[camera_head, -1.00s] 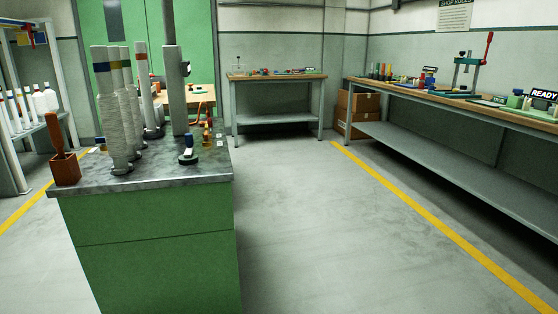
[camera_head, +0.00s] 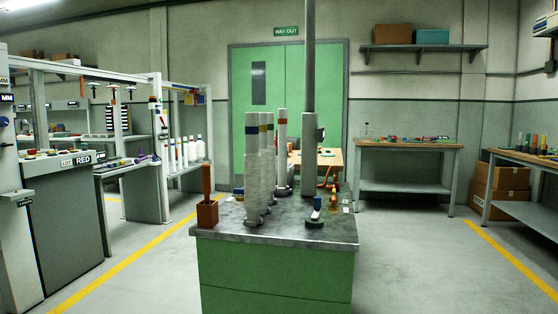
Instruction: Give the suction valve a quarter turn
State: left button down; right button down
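I cannot tell for certain which thing is the suction valve. The roving frame stands at the left: a long grey and white machine (camera_head: 157,140) with bottle-like white bobbins (camera_head: 192,150) and several small fittings along it. At its near end is a dark grey cabinet with a sign whose readable word is RED (camera_head: 76,159). A grey panel with a blue knob (camera_head: 4,121) is cut off by the left edge. Neither of my grippers is in view.
Workbenches (camera_head: 405,188) stand at back right. Grey floor is clear either side, with yellow lines.

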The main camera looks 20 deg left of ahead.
aim_at(239, 192)
jog(key=j+u, duration=0.1)
jog(key=u, duration=0.35)
jog(key=i+u, duration=0.1)
jog(key=u, duration=0.4)
jog(key=i+j+u, duration=0.1)
jog(key=u, duration=0.85)
jog(key=i, duration=1.3)
jog(key=i+j, duration=0.15)
jog(key=i, duration=2.5)
jog(key=i+j+z, duration=0.1)
jog(key=i, duration=1.2)
jog(key=z, duration=0.4)
jog(key=i+z, duration=0.1)
jog(key=z, duration=0.3)
jog(key=j+z, duration=0.1)
jog(key=z, duration=0.3)
jog(key=i+j+z, duration=0.1)
jog(key=z, duration=2.2)
